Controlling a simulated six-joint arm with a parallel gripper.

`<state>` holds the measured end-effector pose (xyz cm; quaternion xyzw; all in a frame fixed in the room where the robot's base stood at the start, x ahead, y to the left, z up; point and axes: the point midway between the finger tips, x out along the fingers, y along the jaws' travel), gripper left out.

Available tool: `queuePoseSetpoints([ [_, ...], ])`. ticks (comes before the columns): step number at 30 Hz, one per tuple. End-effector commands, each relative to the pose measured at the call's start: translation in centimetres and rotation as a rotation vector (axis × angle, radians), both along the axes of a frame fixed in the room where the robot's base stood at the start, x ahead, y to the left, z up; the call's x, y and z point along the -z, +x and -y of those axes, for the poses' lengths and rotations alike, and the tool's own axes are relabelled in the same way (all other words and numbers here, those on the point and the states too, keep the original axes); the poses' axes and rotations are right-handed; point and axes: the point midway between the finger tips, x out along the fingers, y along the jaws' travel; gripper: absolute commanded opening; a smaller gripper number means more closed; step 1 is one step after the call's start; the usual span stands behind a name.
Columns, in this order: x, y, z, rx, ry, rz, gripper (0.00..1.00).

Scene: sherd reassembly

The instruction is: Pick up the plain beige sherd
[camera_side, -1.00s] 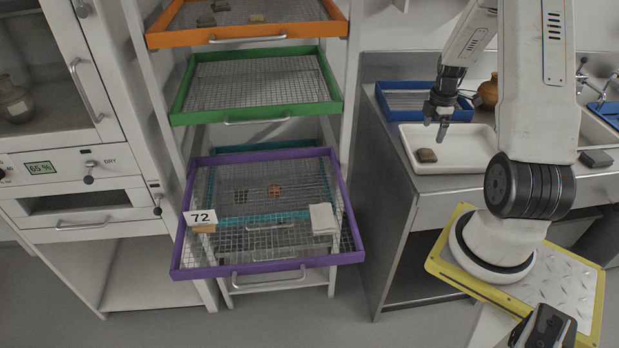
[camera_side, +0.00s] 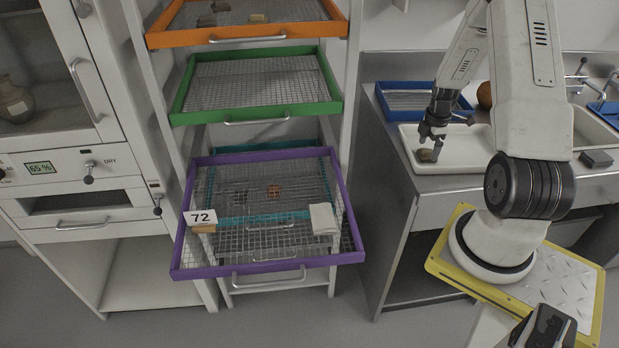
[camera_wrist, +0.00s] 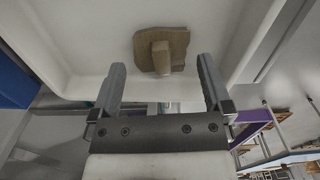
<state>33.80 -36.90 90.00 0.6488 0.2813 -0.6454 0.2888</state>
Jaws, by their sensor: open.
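The plain beige sherd (camera_side: 425,155) lies in the white tray (camera_side: 468,165) on the counter. In the wrist view the sherd (camera_wrist: 178,42) is brownish beige with a small raised block on its face. My gripper (camera_side: 430,144) is just above the sherd, its lower part overlapping it in the side view. In the wrist view my gripper (camera_wrist: 162,66) is open, one finger to each side of the raised block and a little short of it. Nothing is between the fingers' pads. Whether a finger touches the sherd cannot be told.
The white tray's walls stand close around my gripper. A blue mesh tray (camera_side: 410,90) and a round brown pot (camera_side: 485,94) are behind it. To the left, a purple mesh drawer (camera_side: 300,265) is pulled out, holding a card marked 72 (camera_side: 201,217), a pale cloth (camera_side: 323,219) and sherds.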

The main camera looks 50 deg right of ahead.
Motion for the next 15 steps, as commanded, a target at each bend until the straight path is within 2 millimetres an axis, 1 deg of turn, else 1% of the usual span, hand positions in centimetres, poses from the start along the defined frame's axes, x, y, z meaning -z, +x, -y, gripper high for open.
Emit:
queuePoseSetpoints([
  [1,0.6,0.0,0.0,0.0,0.001,-0.001,1.0],
  [6,1.5,0.0,0.0,0.0,-0.001,-0.001,1.0],
  [15,1.6,0.0,0.0,0.0,-0.001,0.0,1.0],
])
